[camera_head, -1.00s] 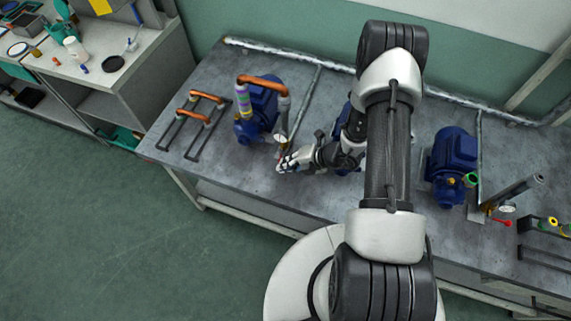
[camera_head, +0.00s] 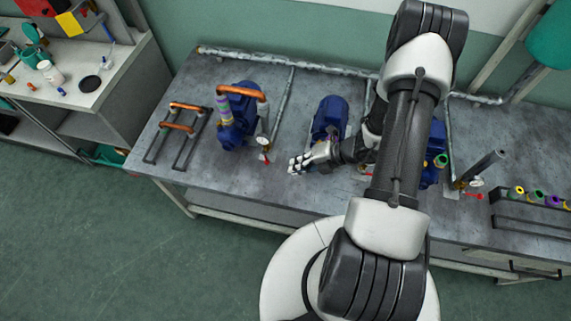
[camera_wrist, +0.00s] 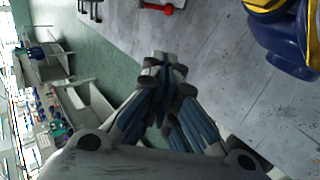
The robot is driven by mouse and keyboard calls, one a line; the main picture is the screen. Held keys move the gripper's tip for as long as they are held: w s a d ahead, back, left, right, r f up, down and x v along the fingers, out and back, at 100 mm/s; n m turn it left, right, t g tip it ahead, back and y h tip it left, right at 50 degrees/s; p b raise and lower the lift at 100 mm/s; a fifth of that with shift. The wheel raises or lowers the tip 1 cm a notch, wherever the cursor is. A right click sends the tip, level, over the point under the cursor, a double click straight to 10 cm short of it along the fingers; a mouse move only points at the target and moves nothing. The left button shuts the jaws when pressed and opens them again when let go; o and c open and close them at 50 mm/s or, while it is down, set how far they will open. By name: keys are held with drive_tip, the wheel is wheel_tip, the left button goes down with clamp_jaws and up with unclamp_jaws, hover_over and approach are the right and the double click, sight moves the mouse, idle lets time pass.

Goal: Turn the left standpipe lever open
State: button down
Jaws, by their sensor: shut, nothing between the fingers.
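The left standpipe (camera_head: 262,119) is a grey upright pipe at the right end of a copper-coloured bridging pipe (camera_head: 241,91). A small round gauge (camera_head: 262,140) sits low on it. Its red lever (camera_head: 265,157) points toward the table's front edge in the head view. The lever's red knob (camera_wrist: 168,9) also shows at the top edge of the wrist view, where the rest of the standpipe is mostly cut off. My gripper (camera_head: 293,166) is shut and empty, to the right of the lever and apart from it. Its closed fingertips (camera_wrist: 163,60) show in the wrist view.
A blue pump (camera_head: 329,119) stands behind my gripper, and another blue pump (camera_head: 238,128) is left of the standpipe. A rack with copper-coloured pipes (camera_head: 178,127) is at the table's left end. Bare tabletop (camera_head: 235,178) lies in front of the lever.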

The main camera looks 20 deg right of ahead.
sight(266, 159)
drive_tip(key=x, duration=0.9)
drive_tip(key=shift+s+a+f, duration=0.15)
drive_tip(key=shift+a+f, duration=0.1)
drive_tip(key=shift+f, duration=0.05)
drive_tip(key=w+f, duration=0.1)
drive_tip(key=w, duration=0.2)
drive_tip(key=shift+f, duration=0.4)
drive_tip(key=shift+w+f, duration=0.15)
drive_tip(key=shift+w, duration=0.2)
drive_tip(key=shift+b, duration=0.3)
